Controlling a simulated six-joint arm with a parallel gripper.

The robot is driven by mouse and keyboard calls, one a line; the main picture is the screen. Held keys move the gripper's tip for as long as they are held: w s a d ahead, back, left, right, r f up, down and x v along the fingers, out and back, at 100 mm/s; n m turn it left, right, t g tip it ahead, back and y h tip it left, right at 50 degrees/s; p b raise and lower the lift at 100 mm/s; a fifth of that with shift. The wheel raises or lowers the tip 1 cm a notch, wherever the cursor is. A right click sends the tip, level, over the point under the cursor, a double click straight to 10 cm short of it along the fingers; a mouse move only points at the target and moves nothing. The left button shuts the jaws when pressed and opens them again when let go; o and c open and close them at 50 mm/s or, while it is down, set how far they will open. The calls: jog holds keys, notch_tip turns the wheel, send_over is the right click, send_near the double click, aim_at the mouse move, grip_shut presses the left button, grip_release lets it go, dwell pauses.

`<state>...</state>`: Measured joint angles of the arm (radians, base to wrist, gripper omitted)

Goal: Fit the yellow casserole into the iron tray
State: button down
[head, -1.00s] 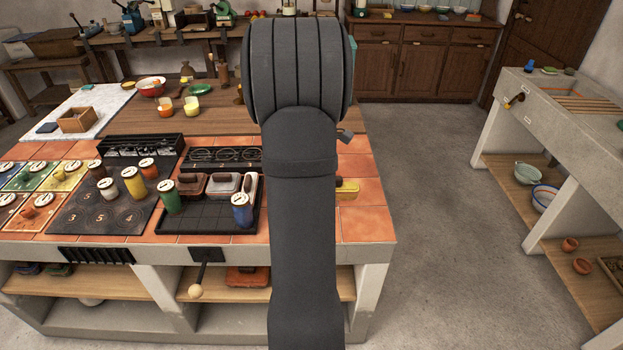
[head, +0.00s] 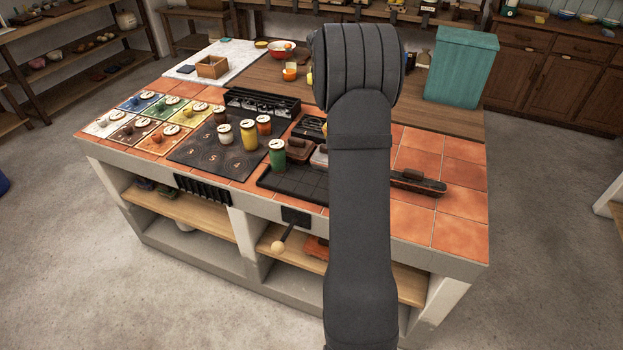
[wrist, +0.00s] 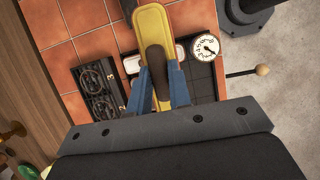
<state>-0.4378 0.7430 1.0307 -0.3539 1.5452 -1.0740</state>
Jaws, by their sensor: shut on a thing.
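The yellow casserole (wrist: 152,25) is long, with a brown handle (wrist: 157,62) on top. In the wrist view, the blue fingers of my gripper (wrist: 158,90) are shut on it from both sides. It overlaps the iron tray (wrist: 203,75) in that view; its height above the tray is unclear.
A green jar (head: 277,157) stands at the tray's left. A long dark dish (head: 417,182) lies on the tiles right of my arm. Tiles (head: 455,205) farther right are clear. A teal box (head: 463,65) stands behind.

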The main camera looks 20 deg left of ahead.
jog(key=s+a+r, duration=0.2)
jog(key=a, duration=0.9)
notch_tip(320, 180, down, 18)
jog(key=shift+r, duration=0.1)
jog(key=c, duration=1.8)
grip_release()
jog(key=shift+f, duration=0.25)
jog(key=o, duration=0.5)
jog(key=shift+r, duration=0.15)
jog(key=v, duration=1.2)
jog(key=shift+r, duration=0.1)
